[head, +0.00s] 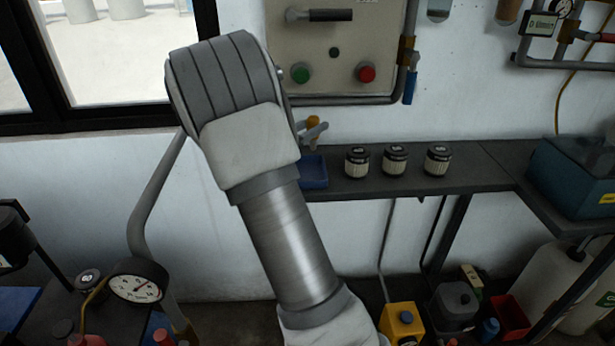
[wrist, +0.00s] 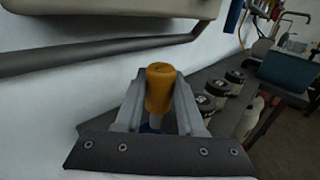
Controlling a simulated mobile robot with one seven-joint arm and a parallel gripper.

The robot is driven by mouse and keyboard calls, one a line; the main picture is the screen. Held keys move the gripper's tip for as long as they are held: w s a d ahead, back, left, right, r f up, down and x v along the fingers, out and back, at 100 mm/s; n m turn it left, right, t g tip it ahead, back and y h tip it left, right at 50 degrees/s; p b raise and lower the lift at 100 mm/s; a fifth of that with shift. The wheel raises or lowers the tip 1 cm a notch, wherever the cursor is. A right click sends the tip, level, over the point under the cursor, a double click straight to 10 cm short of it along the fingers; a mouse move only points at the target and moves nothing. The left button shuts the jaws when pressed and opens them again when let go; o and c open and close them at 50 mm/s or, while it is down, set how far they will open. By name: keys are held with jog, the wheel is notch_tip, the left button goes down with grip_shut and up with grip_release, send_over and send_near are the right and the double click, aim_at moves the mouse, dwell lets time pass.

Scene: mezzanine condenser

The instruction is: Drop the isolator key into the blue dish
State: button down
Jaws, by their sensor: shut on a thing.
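My gripper (head: 316,132) is shut on the isolator key (head: 313,120), which has an orange rounded handle. The blue dish (head: 313,172) sits on the dark shelf, partly hidden behind my arm in the head view. The gripper and key appear above the dish. In the wrist view a little blue (wrist: 150,128) shows below the key between the fingers; most of the dish is hidden there.
Three black-lidded jars (head: 395,161) stand on the shelf (head: 460,180) right of the dish. A panel (head: 335,50) with a green and a red button hangs on the wall above, with a grey pipe (head: 345,100) under it. A teal box (head: 572,175) stands farther right.

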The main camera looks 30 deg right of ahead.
aim_at(311, 143)
notch_tip(311, 143, down, 4)
jog(key=b, duration=0.2)
jog(key=shift+f+b, duration=0.2)
jog(key=shift+b, duration=0.2)
jog(key=shift+c, duration=2.2)
grip_release()
jog(key=shift+a, duration=0.1)
jog(key=p+v, duration=0.2)
jog(key=v, duration=1)
jog(key=shift+r, duration=0.1)
